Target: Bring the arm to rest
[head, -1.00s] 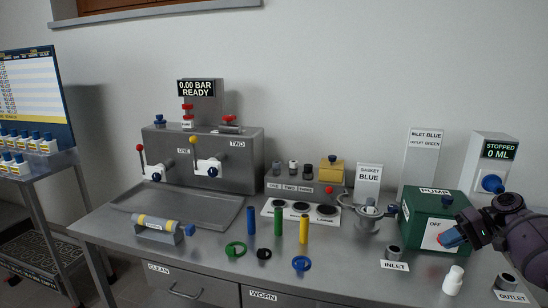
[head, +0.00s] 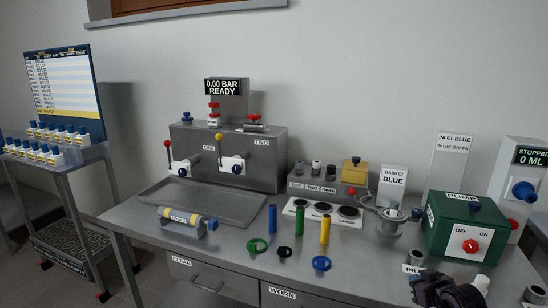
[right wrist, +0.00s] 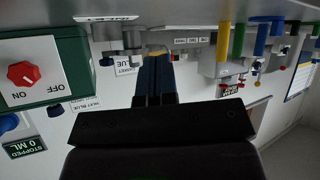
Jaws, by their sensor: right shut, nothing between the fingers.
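My right arm shows at the bottom right of the head view, with its dark gripper (head: 450,291) low in front of the bench, below and left of the green pump box. The fingertips are hard to make out there. In the right wrist view the right gripper's blue fingers (right wrist: 156,75) are shut together with nothing between them. They are apart from the pump box, which is at the left of that view. My left gripper is in neither view.
The green pump box (head: 467,229) with a red knob (head: 471,247) stands close to the right arm. The INLET label (head: 412,268) is nearby.

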